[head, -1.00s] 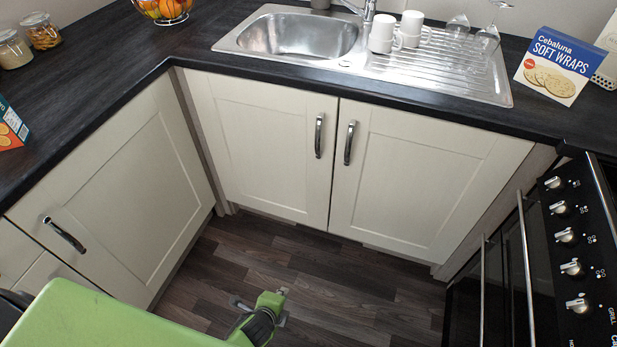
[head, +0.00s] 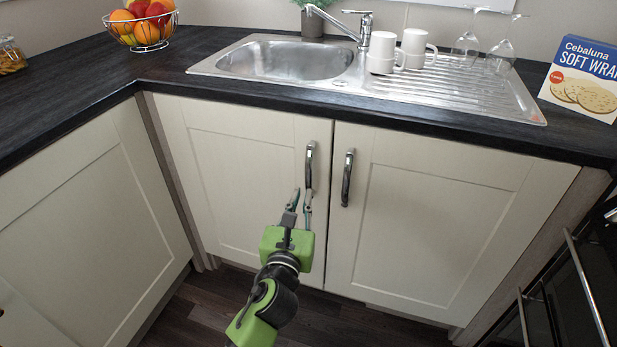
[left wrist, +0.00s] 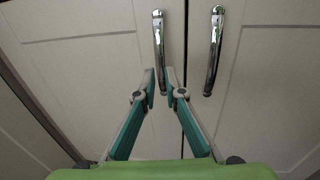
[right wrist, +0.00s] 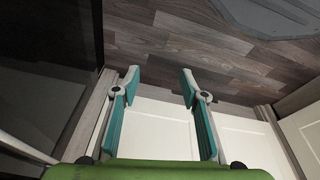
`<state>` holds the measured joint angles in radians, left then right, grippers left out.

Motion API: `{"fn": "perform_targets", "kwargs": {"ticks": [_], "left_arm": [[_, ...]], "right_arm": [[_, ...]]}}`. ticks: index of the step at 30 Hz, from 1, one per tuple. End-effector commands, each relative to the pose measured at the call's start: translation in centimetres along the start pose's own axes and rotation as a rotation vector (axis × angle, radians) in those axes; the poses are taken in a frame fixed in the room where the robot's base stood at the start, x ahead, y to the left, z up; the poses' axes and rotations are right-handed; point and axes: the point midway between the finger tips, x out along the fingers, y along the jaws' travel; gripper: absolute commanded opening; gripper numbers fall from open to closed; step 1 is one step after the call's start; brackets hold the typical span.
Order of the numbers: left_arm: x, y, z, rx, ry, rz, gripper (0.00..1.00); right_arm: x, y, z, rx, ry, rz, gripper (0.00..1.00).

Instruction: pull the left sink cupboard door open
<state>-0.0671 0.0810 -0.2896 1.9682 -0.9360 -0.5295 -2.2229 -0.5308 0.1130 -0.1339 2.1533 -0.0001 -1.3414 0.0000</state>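The left sink cupboard door (head: 235,170) is cream and shut, below the sink. Its chrome handle (head: 309,168) is upright near the door's right edge. My left gripper (head: 301,200) is in front of this door at the handle's lower end. In the left wrist view the gripper (left wrist: 162,85) is open, and the lower end of the left door's handle (left wrist: 159,50) shows between and beyond its fingertips. I cannot tell whether they touch. My right gripper (right wrist: 158,80) is open and empty, with floor and cream cupboard fronts beyond it.
The right sink door (head: 430,210) is shut, its handle (head: 347,178) close beside the left one. A dark worktop edge (head: 400,118) overhangs both doors. Another cream cupboard (head: 90,220) stands at the left, and the oven (head: 590,260) at the right.

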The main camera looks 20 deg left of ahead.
Motion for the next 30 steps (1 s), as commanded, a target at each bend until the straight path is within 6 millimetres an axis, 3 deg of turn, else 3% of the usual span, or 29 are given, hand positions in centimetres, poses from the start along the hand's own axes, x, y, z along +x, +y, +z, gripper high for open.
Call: {"fn": "perform_targets", "kwargs": {"ticks": [6,13,26,28,30], "left_arm": [[4.9,0.0,-0.1,-0.002,-0.001,0.000,0.10],[8.3,-0.1,-0.1,-0.004,0.000,-0.001,0.10],[9.4,0.0,-0.1,-0.002,0.002,0.000,0.10],[9.4,0.0,-0.1,-0.003,0.002,-0.001,0.00],[9.4,0.0,-0.1,-0.003,0.002,-0.001,0.00]], "right_arm": [[-2.0,0.1,-0.4,0.001,0.013,0.002,0.40],[-4.2,0.2,-0.6,0.003,0.024,0.004,0.40],[-5.2,0.2,-0.6,0.003,0.027,0.005,0.40],[-5.2,0.2,-0.6,0.003,0.027,0.005,0.40],[-5.2,0.2,-0.6,0.004,0.027,0.005,0.40]]}}
